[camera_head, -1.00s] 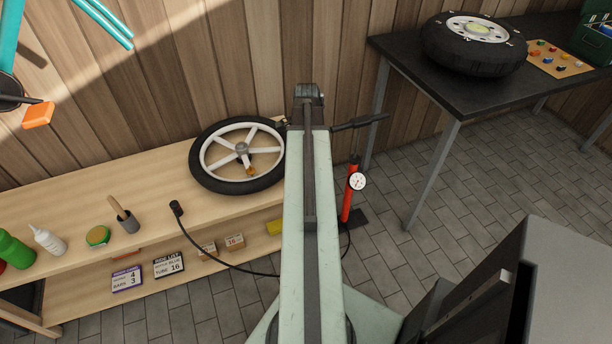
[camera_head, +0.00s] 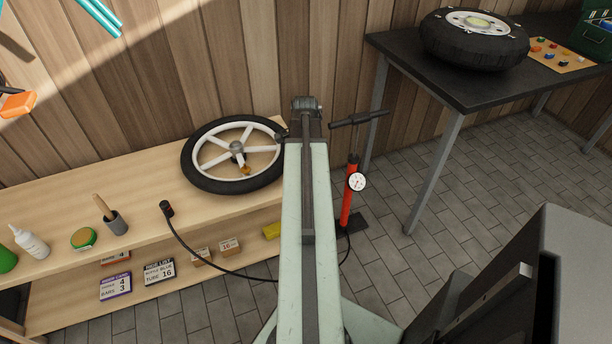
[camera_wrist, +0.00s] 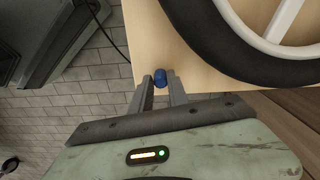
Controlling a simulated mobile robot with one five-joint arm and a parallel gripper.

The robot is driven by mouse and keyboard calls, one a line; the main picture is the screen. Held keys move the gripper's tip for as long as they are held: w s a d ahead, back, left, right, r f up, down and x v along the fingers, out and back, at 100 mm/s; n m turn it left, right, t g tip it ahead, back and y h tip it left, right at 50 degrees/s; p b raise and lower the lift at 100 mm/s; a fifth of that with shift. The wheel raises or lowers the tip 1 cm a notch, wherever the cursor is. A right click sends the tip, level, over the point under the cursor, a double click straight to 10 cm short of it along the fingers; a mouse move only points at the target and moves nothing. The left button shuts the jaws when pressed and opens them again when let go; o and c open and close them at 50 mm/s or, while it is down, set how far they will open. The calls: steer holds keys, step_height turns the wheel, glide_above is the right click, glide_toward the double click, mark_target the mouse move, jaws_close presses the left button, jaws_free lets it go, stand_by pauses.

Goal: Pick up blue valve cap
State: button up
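The blue valve cap (camera_wrist: 160,78) shows in the wrist view between the fingertips of my gripper (camera_wrist: 161,80). The fingers stand one cap's width apart and appear to touch it on both sides. Beyond the cap is the pale wooden bench corner, and I cannot tell the height between them. In the head view my gripper (camera_head: 307,103) is at the far end of my arm, by the bench's right end. Its fingers and the cap cannot be made out there.
A spoked wheel (camera_head: 196,169) lies on the wooden bench (camera_head: 150,185) close left of my gripper; its tire (camera_wrist: 225,50) is near the cap. A red pump (camera_head: 347,200) stands right. A dark table (camera_head: 455,88) holds another tire (camera_head: 455,52) and a board (camera_head: 575,67) of coloured caps.

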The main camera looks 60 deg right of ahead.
jaws_close()
step_height(320, 180, up, 10)
steer(key=p, duration=1)
